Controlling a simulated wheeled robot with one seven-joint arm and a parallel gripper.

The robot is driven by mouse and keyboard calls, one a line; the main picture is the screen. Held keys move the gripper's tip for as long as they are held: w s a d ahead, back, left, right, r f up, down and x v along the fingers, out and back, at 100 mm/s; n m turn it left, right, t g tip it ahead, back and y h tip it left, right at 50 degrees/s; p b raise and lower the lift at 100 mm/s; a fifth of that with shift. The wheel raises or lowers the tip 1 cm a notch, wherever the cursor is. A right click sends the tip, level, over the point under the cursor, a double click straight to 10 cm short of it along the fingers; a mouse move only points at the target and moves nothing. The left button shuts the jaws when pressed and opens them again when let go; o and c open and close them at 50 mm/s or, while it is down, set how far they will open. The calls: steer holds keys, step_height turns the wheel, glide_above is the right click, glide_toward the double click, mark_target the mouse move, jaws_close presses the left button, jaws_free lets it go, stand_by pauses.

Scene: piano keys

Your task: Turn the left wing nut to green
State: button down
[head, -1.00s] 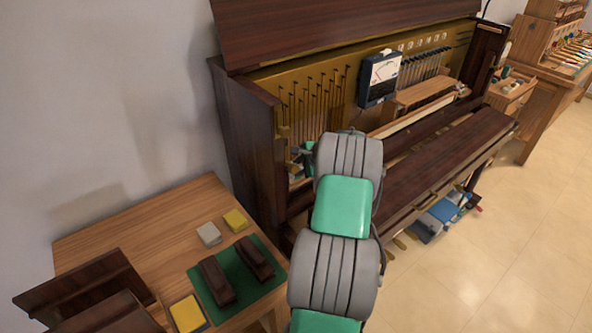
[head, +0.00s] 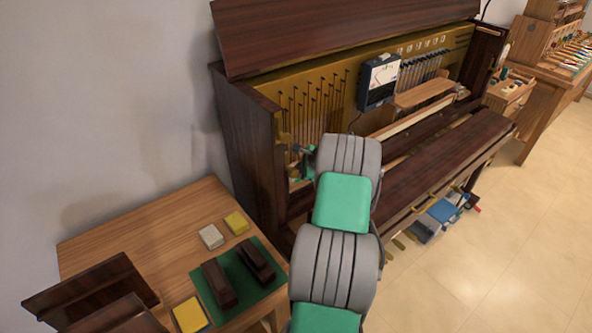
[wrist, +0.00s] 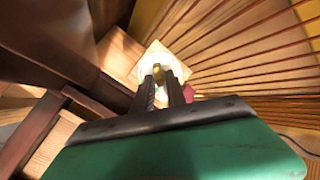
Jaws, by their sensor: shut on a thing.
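In the wrist view the left wing nut (wrist: 157,68) is a small brassy piece between my fingertips. It sits in front of a pale, bright round dial on a light wooden block (wrist: 127,52). My gripper (wrist: 161,77) has its two dark fingers closed on it. A red patch (wrist: 188,91) shows at the dial's lower right, beside the right finger. In the head view my gripper (head: 303,160) is inside the left end of the open piano, and the wing nut is too small to make out.
The open piano (head: 240,150) has a dark side wall close left of my gripper and strings (head: 310,105) behind it. A meter (head: 379,80) hangs at the middle. A wooden table (head: 130,235) with a green mat stands at the lower left.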

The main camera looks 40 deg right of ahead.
steer(key=shift+r+m+p, duration=0.25)
steer(key=shift+m+p, duration=0.35)
steer(key=shift+m, duration=0.1)
steer(key=shift+f+m+p, duration=0.2)
steer(key=shift+m+p, duration=0.15)
steer(key=shift+m, duration=0.65)
